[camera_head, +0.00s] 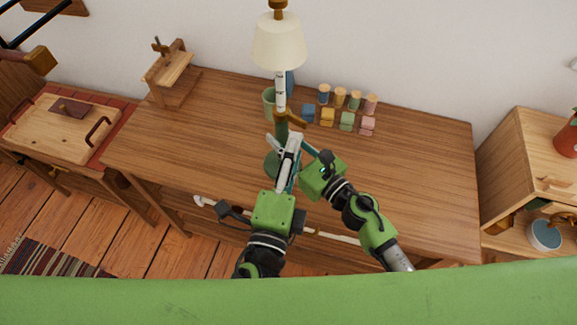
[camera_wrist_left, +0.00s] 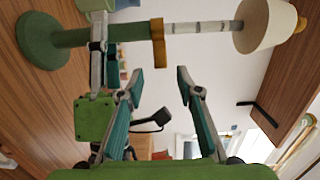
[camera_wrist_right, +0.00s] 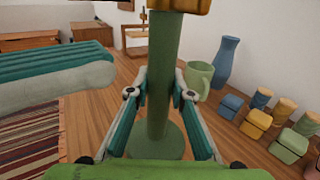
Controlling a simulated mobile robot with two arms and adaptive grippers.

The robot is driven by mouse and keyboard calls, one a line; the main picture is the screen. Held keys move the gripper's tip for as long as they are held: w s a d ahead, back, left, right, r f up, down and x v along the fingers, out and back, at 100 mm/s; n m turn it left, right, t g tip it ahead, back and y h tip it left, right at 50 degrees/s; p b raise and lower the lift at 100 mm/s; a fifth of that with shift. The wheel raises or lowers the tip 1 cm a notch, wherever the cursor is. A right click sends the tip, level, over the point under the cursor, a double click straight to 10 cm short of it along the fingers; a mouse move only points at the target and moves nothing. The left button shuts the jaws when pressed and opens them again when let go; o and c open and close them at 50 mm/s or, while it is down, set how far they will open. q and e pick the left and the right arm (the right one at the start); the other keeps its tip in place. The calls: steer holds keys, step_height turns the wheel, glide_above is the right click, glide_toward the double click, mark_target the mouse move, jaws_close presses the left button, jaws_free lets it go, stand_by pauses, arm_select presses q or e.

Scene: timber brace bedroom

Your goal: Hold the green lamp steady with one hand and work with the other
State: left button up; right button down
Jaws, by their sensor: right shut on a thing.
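The green lamp has a round green base (camera_wrist_left: 42,40), a green lower stem (camera_wrist_right: 165,60), a brass-coloured collar (camera_wrist_left: 158,42), a pale banded upper stem (camera_wrist_left: 200,27) and a cream shade (camera_head: 280,42). It stands upright on the wooden desk (camera_head: 420,160). My right gripper (camera_wrist_right: 160,97) is shut around the green lower stem, below the collar. My left gripper (camera_wrist_left: 158,82) is open and empty, its fingers apart, close in front of the lamp. In the head view the left gripper (camera_head: 292,145) partly hides the lower stem and the base.
A green mug (camera_wrist_right: 198,78) and a blue vase (camera_wrist_right: 226,62) stand behind the lamp. Several coloured blocks and cork-topped jars (camera_head: 340,98) stand to its right. A small wooden stand (camera_head: 172,75) is at the desk's back left. The desk's right part is clear.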

arm_select(q)
steer(key=shift+v, duration=2.05)
